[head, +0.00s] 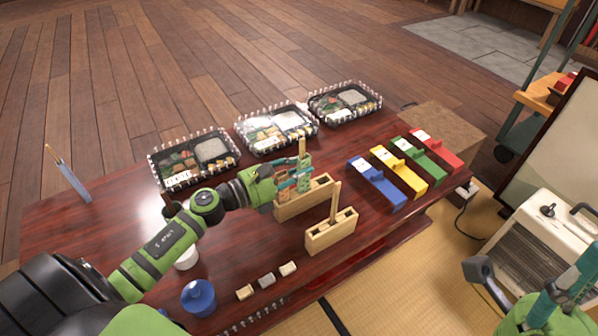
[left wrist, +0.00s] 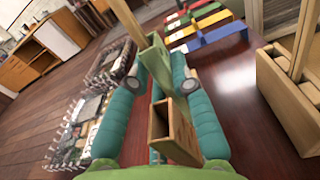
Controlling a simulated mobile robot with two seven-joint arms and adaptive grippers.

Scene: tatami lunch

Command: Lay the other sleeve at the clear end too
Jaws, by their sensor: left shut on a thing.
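My left gripper (head: 293,178) is over the far wooden holder (head: 318,196) near the middle of the table. In the left wrist view (left wrist: 165,105) its teal fingers are shut on this slotted wooden piece, which has an upright stick; I cannot tell whether it is lifted. A similar near wooden holder (head: 331,234) stands in front, also visible at the right in the left wrist view (left wrist: 285,95). A pale blue sleeve (head: 73,181) with thin sticks projecting is at the table's left end. My right gripper (head: 570,290) is partly in view at the lower right.
Lunch boxes (head: 195,158) line the back edge. Blue (head: 377,187), yellow, green and red boxes stand at the right. The table's left end (head: 85,235) has bare room.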

